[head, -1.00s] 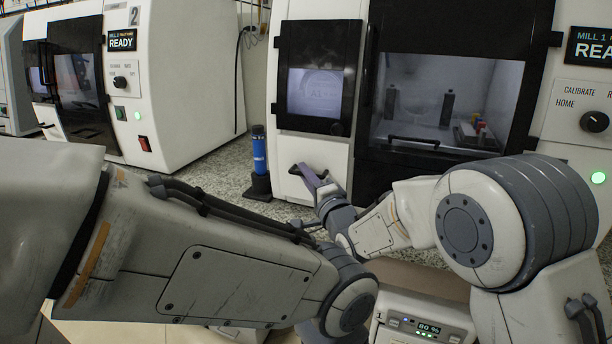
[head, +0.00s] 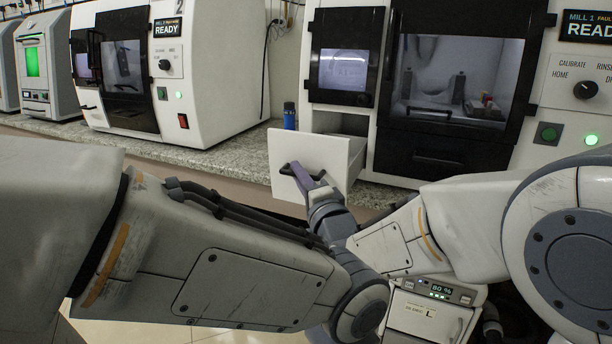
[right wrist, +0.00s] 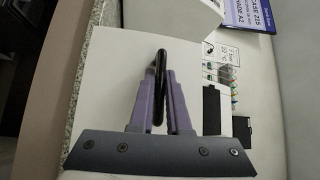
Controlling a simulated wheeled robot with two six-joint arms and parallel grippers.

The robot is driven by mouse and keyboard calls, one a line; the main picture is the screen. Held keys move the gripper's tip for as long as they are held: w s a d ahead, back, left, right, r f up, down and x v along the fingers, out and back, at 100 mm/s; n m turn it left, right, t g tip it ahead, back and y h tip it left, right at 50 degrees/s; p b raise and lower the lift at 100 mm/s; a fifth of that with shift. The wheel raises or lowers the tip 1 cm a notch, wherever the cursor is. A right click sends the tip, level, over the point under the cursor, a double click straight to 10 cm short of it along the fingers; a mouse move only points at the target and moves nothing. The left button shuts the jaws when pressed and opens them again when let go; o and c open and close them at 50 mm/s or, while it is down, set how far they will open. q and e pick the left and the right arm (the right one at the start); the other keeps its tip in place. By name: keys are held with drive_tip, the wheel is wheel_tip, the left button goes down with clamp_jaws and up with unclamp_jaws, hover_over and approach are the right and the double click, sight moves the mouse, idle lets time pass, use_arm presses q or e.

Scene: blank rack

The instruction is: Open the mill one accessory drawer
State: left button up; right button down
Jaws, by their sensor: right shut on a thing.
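Mill one (head: 530,120), marked MILL 1 and READY, stands at the right of the head view. Its white accessory drawer (head: 283,150) sticks out below the small screen, with a dark gap behind its front. My right gripper (head: 304,177), with purple fingers, is shut on the drawer's black handle (head: 287,169). In the right wrist view the fingers pinch the handle (right wrist: 160,75) from both sides, in front of the white drawer front (right wrist: 105,75). Small coloured parts and black pieces (right wrist: 222,110) show inside the drawer. My left arm crosses the head view; its gripper does not show.
Mill two (head: 225,75) stands left on the speckled counter (head: 235,165), with a machine with a green window (head: 35,70) farther left. A blue bottle (head: 290,115) stands behind the drawer. My left forearm lies close below the drawer.

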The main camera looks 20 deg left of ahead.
drive_tip(key=shift+s+d+f, duration=0.1)
drive_tip(key=shift+s, duration=0.4)
drive_tip(key=c, duration=0.9)
unclamp_jaws()
